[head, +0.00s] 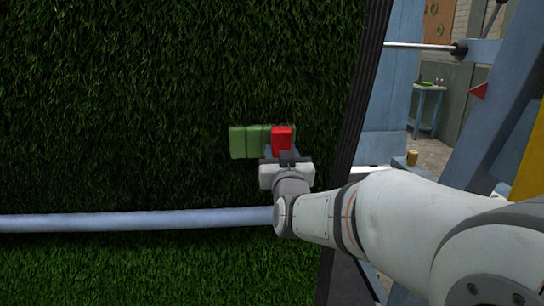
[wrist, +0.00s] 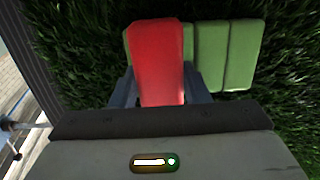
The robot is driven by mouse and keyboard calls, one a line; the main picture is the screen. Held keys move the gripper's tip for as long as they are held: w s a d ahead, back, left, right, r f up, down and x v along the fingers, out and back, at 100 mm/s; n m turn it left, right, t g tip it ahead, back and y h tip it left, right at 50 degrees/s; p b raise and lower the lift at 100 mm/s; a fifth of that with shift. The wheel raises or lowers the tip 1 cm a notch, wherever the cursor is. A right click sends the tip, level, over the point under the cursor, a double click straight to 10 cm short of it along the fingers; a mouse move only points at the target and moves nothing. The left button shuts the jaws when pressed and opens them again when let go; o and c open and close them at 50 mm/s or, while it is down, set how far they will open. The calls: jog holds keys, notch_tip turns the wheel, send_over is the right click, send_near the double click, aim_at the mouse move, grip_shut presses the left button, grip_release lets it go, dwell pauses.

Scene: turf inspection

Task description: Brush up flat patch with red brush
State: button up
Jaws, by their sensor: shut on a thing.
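The flat patch (head: 250,142) is a smooth light-green area with a few vertical seams, set in the dark turf in the head view. It also shows in the wrist view (wrist: 229,55). The red brush (head: 282,137) is in front of the patch's right part and hides some of it; it fills the upper middle of the wrist view (wrist: 158,58). My gripper (head: 281,153) is shut on the brush, with a blue-grey finger on each side of it. I cannot tell whether the brush touches the patch. The brush's far side is hidden.
The turf (head: 130,80) fills the left and middle of the head view. A pale horizontal bar (head: 130,221) runs below the patch. A dark edge (head: 358,110) borders the turf on the right. Beyond it are blue posts (head: 500,110) and a small blue table (head: 428,92).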

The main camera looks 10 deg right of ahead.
jog(key=shift+d, duration=0.1)
jog(key=shift+d+r+b, duration=0.1)
jog(key=shift+d+b, duration=0.6)
jog(key=shift+d, duration=0.2)
jog(key=shift+d+b, duration=0.7)
jog(key=shift+d, duration=0.25)
jog(key=shift+w+a+b, duration=0.1)
jog(key=shift+a+b, duration=0.3)
jog(key=shift+a, duration=1.65)
jog(key=shift+a, duration=0.1)
jog(key=shift+a, duration=0.85)
jog(key=shift+w+a+p, duration=0.2)
jog(key=shift+a+p, duration=0.5)
jog(key=shift+a, duration=2.35)
jog(key=shift+a, duration=0.1)
